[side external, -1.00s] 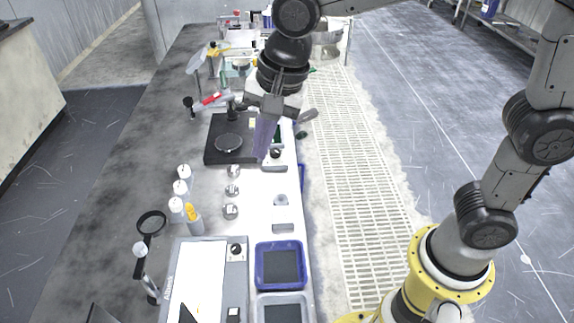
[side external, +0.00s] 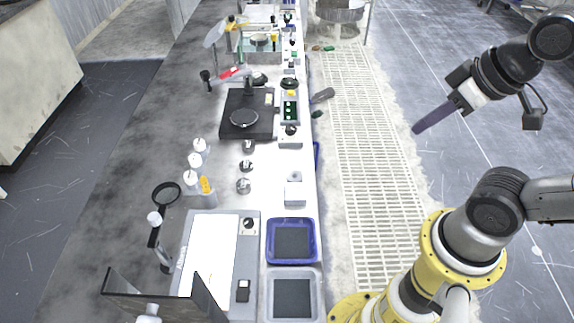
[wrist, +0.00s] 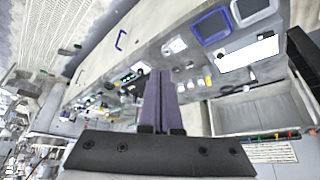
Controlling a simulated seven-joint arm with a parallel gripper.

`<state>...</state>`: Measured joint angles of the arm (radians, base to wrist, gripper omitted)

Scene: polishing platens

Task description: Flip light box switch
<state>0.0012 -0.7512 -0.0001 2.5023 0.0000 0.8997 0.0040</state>
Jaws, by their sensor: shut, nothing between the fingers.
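The light box (side external: 253,262) is a grey box with a bright white panel (side external: 208,255) near the front of the bench. A dark rocker switch (side external: 243,291) sits at its lower right and a black knob (side external: 248,226) at its upper right; I cannot tell the switch position. My gripper (side external: 418,130) has purple fingers, shut and empty. It hangs over the floor, well right of the bench and apart from the light box. The closed fingers show in the wrist view (wrist: 158,74).
A blue tray (side external: 270,240) and a grey tray (side external: 270,295) stand right of the light box. A black hot plate (side external: 232,128) stands farther back. Floor grating (side external: 355,160) lies right of the bench.

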